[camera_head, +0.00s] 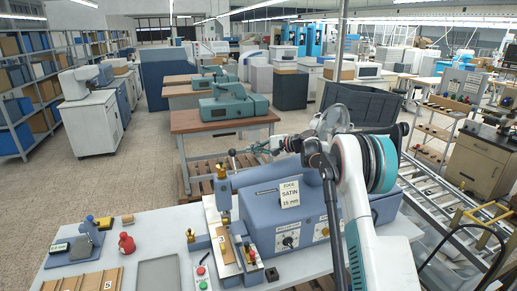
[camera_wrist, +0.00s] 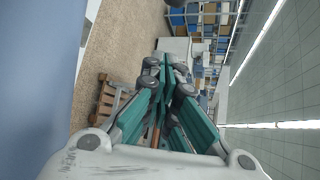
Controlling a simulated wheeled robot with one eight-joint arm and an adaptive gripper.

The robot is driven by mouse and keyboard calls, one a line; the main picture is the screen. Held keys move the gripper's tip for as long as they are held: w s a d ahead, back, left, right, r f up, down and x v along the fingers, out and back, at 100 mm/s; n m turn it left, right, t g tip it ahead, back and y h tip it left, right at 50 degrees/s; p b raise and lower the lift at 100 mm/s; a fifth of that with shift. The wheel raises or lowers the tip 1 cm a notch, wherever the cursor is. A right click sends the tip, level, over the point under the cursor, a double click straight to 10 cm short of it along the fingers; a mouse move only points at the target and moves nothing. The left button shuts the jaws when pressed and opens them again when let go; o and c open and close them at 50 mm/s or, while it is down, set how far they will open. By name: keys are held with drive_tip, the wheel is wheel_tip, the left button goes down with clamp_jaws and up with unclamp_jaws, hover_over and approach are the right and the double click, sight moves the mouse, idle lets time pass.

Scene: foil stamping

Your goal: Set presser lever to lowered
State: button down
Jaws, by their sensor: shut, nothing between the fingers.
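The blue-grey stamping machine (camera_head: 262,205) stands on the near table with a "SATIN 15 mm" card (camera_head: 290,194) on its front. A thin rod with a dark ball end (camera_head: 232,153), which looks like the presser lever, shows above and behind the machine. My gripper (camera_head: 252,149) is just right of that ball, pointing left; I cannot tell whether they touch. In the wrist view my gripper (camera_wrist: 168,64) has its teal fingers together with nothing seen between them. A dark rounded thing (camera_wrist: 177,3) shows at the top edge there. The lever's pivot is hidden.
My arm blocks the machine's right side. A wooden table (camera_head: 190,121) with teal machines stands behind. A roller conveyor (camera_head: 440,215) runs at right.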

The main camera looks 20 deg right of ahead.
sight(234, 164)
drive_tip(key=shift+w+a+f+p, duration=0.1)
drive_tip(key=shift+a+p, duration=0.3)
drive_tip(key=shift+a, duration=1.05)
drive_tip(key=shift+w+a+p, duration=0.1)
drive_tip(key=shift+a+p, duration=0.3)
drive_tip(key=shift+a, duration=1)
drive_tip(key=shift+s, duration=0.1)
drive_tip(key=shift+s+r+t+b, duration=0.2)
drive_tip(key=shift+t+b, duration=0.1)
drive_tip(key=shift+b, duration=0.35)
